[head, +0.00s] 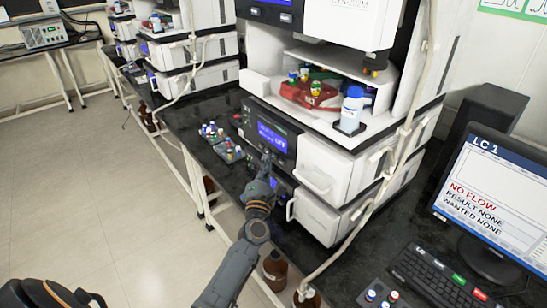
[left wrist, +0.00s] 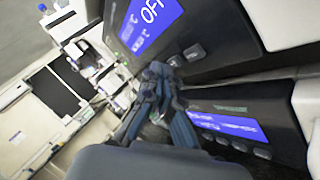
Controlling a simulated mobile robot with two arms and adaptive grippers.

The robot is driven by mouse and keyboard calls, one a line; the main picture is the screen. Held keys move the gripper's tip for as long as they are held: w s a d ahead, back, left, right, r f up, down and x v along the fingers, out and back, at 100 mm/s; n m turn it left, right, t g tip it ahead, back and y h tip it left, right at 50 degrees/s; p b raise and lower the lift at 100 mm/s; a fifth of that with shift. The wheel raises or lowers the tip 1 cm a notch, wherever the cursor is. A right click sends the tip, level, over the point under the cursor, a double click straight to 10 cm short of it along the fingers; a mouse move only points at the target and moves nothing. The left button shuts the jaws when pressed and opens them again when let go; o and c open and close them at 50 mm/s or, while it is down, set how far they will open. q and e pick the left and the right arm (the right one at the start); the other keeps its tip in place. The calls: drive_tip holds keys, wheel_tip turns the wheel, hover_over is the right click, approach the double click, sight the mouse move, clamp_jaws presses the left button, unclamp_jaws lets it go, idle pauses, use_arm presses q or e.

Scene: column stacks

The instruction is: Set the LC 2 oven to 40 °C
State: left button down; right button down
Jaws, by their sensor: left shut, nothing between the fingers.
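A white column stack stands on the black bench in the head view. One module has a dark front panel with a blue display (head: 272,137). In the left wrist view this display (left wrist: 150,22) is tilted and reads "OFF". Small dark buttons (left wrist: 182,56) sit along the panel below it. My left gripper (head: 270,160) is shut and empty, with its fingertips just in front of the panel below the display. In the left wrist view the fingertips (left wrist: 158,74) are close to the buttons; I cannot tell if they touch. No label naming the stack is readable. My right gripper is not in view.
A lower module has another blue display (left wrist: 225,127). A vial rack (head: 222,143) stands on the bench left of the stack. A monitor (head: 495,180) reading "LC 1" and "NO FLOW" stands right, with a keyboard (head: 435,277). Further stacks (head: 185,60) stand behind. The left floor is clear.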

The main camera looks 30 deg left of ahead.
use_arm(q)
drive_tip(key=shift+w+d, duration=0.2)
drive_tip(key=shift+w, duration=0.2)
idle(0.5)
drive_tip(key=shift+s, duration=0.1)
drive_tip(key=shift+s+a, duration=0.3)
drive_tip(key=shift+s, duration=0.4)
drive_tip(key=s, duration=0.1)
drive_tip(key=s+a, duration=0.1)
drive_tip(key=s, duration=0.1)
drive_tip(key=s+a, duration=0.1)
drive_tip(key=shift+s+p, duration=0.3)
drive_tip(key=shift+p, duration=0.1)
idle(0.7)
